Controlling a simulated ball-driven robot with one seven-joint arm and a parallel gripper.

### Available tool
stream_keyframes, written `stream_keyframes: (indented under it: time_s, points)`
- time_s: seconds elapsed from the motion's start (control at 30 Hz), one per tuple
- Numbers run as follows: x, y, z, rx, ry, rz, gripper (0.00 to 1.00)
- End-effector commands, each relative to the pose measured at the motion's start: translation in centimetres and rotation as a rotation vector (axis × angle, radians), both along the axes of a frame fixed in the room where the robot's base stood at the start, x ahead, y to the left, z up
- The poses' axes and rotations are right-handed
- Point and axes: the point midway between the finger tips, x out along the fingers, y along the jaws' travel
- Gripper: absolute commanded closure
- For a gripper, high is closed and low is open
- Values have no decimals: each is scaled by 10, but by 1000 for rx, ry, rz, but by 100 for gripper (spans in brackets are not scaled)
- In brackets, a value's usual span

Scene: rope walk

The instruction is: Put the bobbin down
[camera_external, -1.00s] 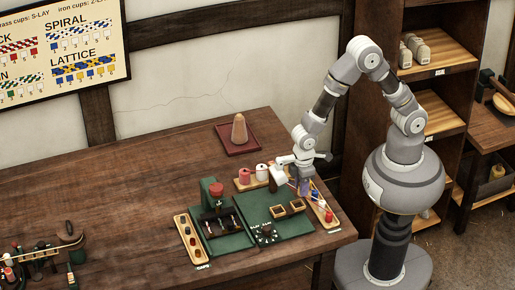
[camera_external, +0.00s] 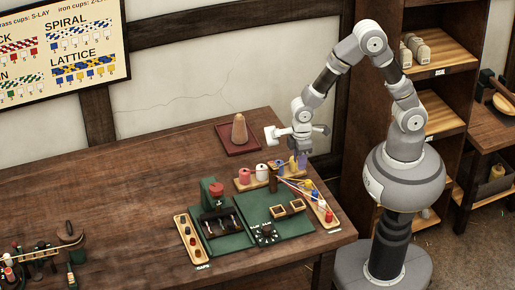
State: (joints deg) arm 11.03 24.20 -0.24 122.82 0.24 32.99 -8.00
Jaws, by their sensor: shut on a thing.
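My gripper (camera_external: 302,152) points down at the back right of the work area. It is shut on a small purple bobbin (camera_external: 302,162), which hangs upright below it. The bobbin is by the right end of the pale wooden bobbin rack (camera_external: 242,186). I cannot tell whether its bottom touches the rack. A red bobbin (camera_external: 244,176) and a white bobbin (camera_external: 262,172) stand at the left of this rack. A yellow one (camera_external: 292,165) stands just left of the held bobbin.
A dark post (camera_external: 273,180) stands in front of the rack, with threads running right to a tray of small coloured pieces (camera_external: 328,216). A green board (camera_external: 270,222) lies in front. A cone on a red tray (camera_external: 238,140) is behind left. The table's left middle is clear.

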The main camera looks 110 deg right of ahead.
Motion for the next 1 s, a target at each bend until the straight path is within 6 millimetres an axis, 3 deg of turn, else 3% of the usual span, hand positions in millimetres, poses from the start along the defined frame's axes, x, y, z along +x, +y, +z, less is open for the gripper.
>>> stream_keyframes:
  time_s: [0.2, 0.4, 0.6, 1.0]
  points:
    - [-45, -74, 3, 1, 2, -76, 96]
    - [-86, -117, 3, 1, 1, -121, 96]
    - [-118, -142, 3, 0, 1, -154, 96]
    - [-117, -141, -69, 2, 4, -148, 96]
